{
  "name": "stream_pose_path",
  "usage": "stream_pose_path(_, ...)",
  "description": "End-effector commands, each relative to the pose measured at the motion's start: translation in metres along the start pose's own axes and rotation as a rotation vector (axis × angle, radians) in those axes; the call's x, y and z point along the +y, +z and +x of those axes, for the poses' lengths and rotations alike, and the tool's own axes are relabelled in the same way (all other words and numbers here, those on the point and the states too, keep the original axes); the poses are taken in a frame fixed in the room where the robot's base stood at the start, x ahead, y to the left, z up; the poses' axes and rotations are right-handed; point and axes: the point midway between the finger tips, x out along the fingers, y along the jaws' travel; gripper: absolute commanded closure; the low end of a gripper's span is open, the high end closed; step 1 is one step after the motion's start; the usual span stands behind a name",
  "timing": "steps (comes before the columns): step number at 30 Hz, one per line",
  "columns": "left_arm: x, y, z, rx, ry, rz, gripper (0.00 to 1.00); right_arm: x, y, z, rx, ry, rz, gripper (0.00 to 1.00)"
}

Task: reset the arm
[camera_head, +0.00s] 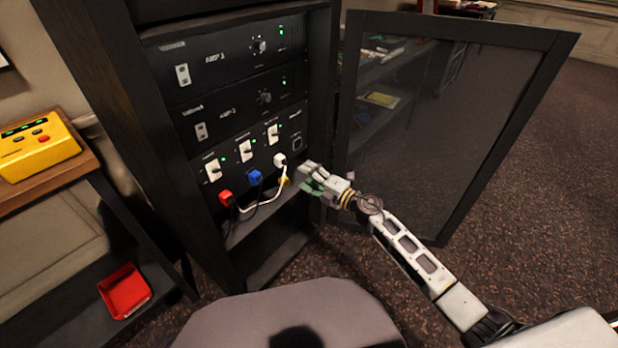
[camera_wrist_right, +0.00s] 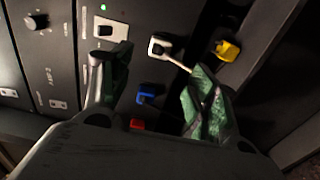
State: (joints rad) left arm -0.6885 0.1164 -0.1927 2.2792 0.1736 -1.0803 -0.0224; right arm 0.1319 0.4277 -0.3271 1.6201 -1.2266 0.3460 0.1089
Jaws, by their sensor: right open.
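My right arm reaches in from the lower right in the head view. Its gripper (camera_head: 309,178) is at the right front edge of the rack's lower panel, close to the white plug (camera_head: 280,160) and a yellow plug (camera_head: 285,181). In the wrist view the right gripper (camera_wrist_right: 155,80) has its two green-padded fingers spread apart, with nothing held between them. The white plug shows beyond the fingers in the wrist view (camera_wrist_right: 159,46), with the yellow plug to its right (camera_wrist_right: 228,50) and the blue plug below (camera_wrist_right: 144,96). My left gripper is not in view.
Red (camera_head: 226,197) and blue (camera_head: 255,177) plugs sit in the panel, with loose cables. A yellow box (camera_head: 38,146) lies on the left table; a red tray (camera_head: 125,290) is below.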

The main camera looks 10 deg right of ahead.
Motion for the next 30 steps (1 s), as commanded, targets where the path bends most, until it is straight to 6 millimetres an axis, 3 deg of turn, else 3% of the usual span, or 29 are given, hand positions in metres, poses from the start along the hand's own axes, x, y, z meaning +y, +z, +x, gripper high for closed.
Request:
stream_pose_path(20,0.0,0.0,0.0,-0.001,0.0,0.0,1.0,0.0,0.005,-0.001,-0.022,0.002,-0.012,0.4)
stream_pose_path(30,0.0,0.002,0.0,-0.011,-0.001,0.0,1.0,0.009,0.055,-0.007,-0.25,0.041,0.036,0.4)
